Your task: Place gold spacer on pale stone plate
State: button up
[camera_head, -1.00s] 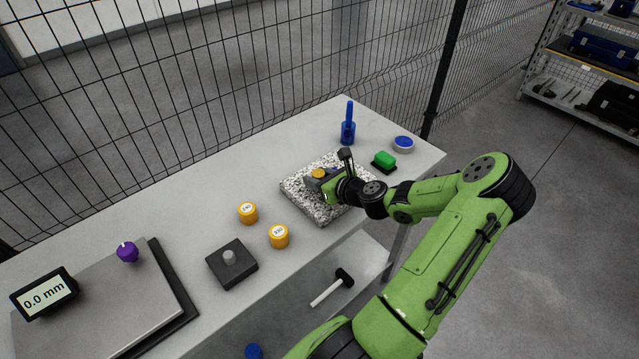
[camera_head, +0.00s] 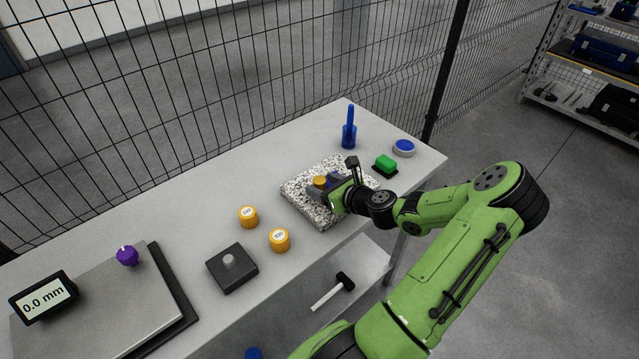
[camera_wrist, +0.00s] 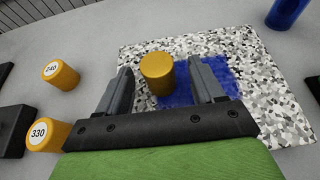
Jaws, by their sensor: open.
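The gold spacer (camera_wrist: 157,73) stands upright on the pale speckled stone plate (camera_wrist: 275,95), and it also shows in the head view (camera_head: 320,181). It sits at the edge of a blue patch (camera_wrist: 215,85) on the plate. My gripper (camera_wrist: 165,80) is open, with one finger on each side of the spacer. A gap shows between the spacer and each finger. In the head view my gripper (camera_head: 325,187) is low over the plate (camera_head: 297,195) and hides part of it.
Two gold spacers, marked 240 (camera_wrist: 60,74) and 330 (camera_wrist: 47,134), stand left of the plate. A dark block with a grey peg (camera_head: 232,268) is nearby.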

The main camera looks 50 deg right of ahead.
jog(key=p+v, duration=0.1)
jog(key=v, duration=0.9)
jog(key=w+a+r+n+g+y, duration=0.15)
jog(key=a+n+g, duration=0.25)
jog(key=a+n, duration=0.55)
jog(key=w+a+r+n+g+y, duration=0.15)
jog(key=a+n+g, duration=0.25)
jog(key=a+n, duration=0.5)
jog(key=s+a+r+n+h, duration=0.1)
jog(key=s+a+r+n, duration=1)
jog(key=n, duration=0.7)
jog(key=shift+a+r+n+h, duration=0.35)
jog(key=shift+a+r, duration=0.1)
jog(key=shift+r, duration=0.5)
jog(key=shift+s, duration=0.1)
